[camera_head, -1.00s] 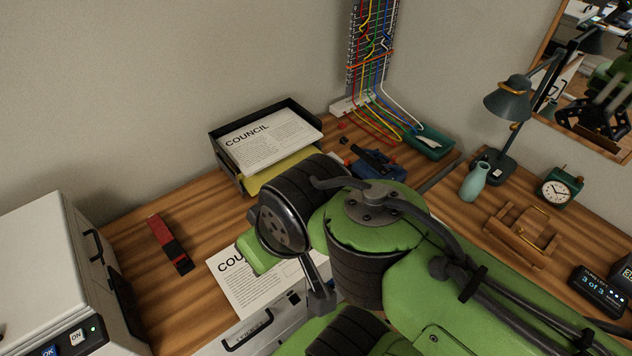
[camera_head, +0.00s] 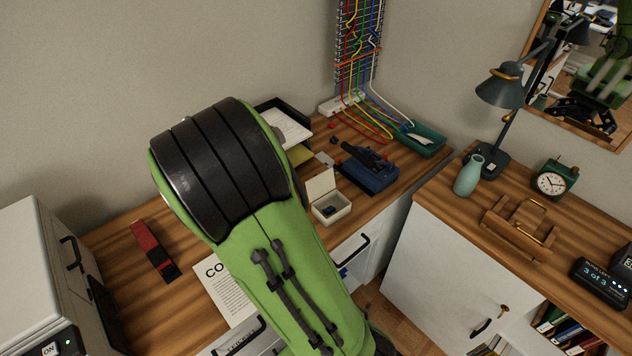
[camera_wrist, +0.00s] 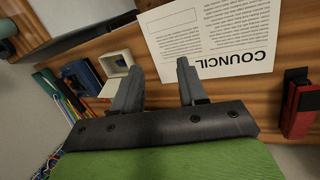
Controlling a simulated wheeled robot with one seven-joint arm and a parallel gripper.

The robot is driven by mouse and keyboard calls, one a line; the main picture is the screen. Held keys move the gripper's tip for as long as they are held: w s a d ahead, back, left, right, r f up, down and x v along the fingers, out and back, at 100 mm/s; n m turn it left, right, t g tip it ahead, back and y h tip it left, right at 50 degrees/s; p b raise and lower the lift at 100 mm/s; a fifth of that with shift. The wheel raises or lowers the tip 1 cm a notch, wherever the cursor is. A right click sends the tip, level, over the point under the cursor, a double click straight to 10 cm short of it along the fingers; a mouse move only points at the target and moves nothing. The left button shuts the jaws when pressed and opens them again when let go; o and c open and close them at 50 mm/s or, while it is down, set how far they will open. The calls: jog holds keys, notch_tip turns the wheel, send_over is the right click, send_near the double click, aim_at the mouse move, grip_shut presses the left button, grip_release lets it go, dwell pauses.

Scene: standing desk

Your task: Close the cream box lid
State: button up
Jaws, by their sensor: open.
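The small cream box (camera_head: 333,211) stands on the wooden desk near its front edge, right of my arm in the head view. Its lid (camera_head: 321,185) stands up open at the back, and a small dark item lies inside. In the wrist view the cream box (camera_wrist: 117,60) shows just left of my gripper (camera_wrist: 157,76), partly covered by the left finger. My gripper is open and empty, its fingers apart above the desk. In the head view my arm hides the gripper.
A blue hole punch or stapler (camera_head: 369,173) stands right of the box. A printed sheet (camera_wrist: 215,40), a red-and-black item (camera_head: 153,250) and a paper tray (camera_head: 291,128) lie on the desk. A teal tray (camera_head: 422,141) and cables (camera_head: 362,115) are at the back right.

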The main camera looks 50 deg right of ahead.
aim_at(316, 177)
jog(key=w+d+f+g+h+b, duration=0.1)
jog(key=w+d+f+h, duration=0.1)
jog(key=d+f+h, duration=0.1)
jog(key=w+d+f+n+g+h+b, duration=0.1)
jog(key=w+d+f+h, duration=0.2)
jog(key=f+h, duration=0.1)
jog(key=w+d+f+g+h+b, duration=0.1)
jog(key=w+d+f+h+b, duration=0.1)
jog(key=d+f+h, duration=0.1)
jog(key=shift+w+d+f+n+h, duration=0.15)
jog(key=shift+d+f, duration=0.1)
jog(key=shift+f, duration=0.4)
jog(key=shift+w+d+f+n+h, duration=0.15)
jog(key=shift+d+f, duration=0.1)
jog(key=shift+f, duration=0.4)
jog(key=w+n+h, duration=0.1)
jog(key=w+f+t+h, duration=0.1)
jog(key=w+n+h+b, duration=0.1)
jog(key=w+h, duration=0.1)
jog(key=shift+a+f+n+t, duration=0.2)
jog(key=shift+f+n+t, duration=0.1)
jog(key=shift+f+t, duration=0.1)
jog(key=s+d, duration=0.1)
jog(key=d, duration=0.4)
jog(key=d+b, duration=0.1)
jog(key=d, duration=0.4)
jog(key=s+d+b, duration=0.1)
jog(key=d, duration=0.4)
jog(key=shift+s+d, duration=0.25)
jog(key=shift+s, duration=0.1)
